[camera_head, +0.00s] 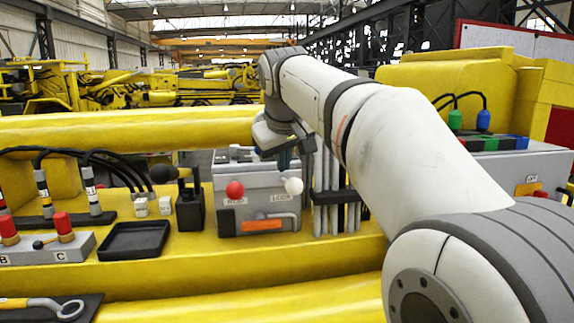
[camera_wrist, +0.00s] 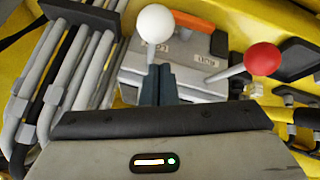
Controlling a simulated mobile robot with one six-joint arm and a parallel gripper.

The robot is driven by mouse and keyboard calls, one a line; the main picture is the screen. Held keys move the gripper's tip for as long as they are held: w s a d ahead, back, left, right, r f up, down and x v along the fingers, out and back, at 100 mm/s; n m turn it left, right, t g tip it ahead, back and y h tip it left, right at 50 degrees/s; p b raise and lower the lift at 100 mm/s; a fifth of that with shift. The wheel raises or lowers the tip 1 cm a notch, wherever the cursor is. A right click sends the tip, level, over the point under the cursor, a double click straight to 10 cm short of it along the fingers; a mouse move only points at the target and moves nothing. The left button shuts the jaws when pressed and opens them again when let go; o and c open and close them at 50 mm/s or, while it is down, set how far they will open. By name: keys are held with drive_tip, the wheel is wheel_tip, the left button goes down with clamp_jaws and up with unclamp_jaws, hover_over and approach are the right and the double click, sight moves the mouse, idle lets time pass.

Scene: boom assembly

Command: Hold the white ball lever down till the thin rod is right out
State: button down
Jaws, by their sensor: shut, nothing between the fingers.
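The white ball lever (camera_head: 293,186) is on the right of the front of a grey control box (camera_head: 226,171), above a label. In the wrist view the white ball (camera_wrist: 155,23) stands just beyond my gripper (camera_wrist: 159,72), whose dark fingers are together and cover part of its stem. My gripper (camera_head: 284,158) is above and behind the ball in the head view; I cannot tell whether they touch. I cannot tell which is the thin rod.
A red ball lever (camera_head: 235,190) is left of the white one, also in the wrist view (camera_wrist: 262,58). An orange handle (camera_head: 262,225) is below. A black joystick (camera_head: 188,200) and an empty black tray (camera_head: 134,240) are left on the yellow boom.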

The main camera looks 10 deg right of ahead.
drive_tip(key=shift+s+d+f, duration=0.2)
drive_tip(key=shift+s, duration=0.25)
drive_tip(key=shift+d+f, duration=0.1)
drive_tip(key=shift+f, duration=0.3)
drive_tip(key=shift+s, duration=0.1)
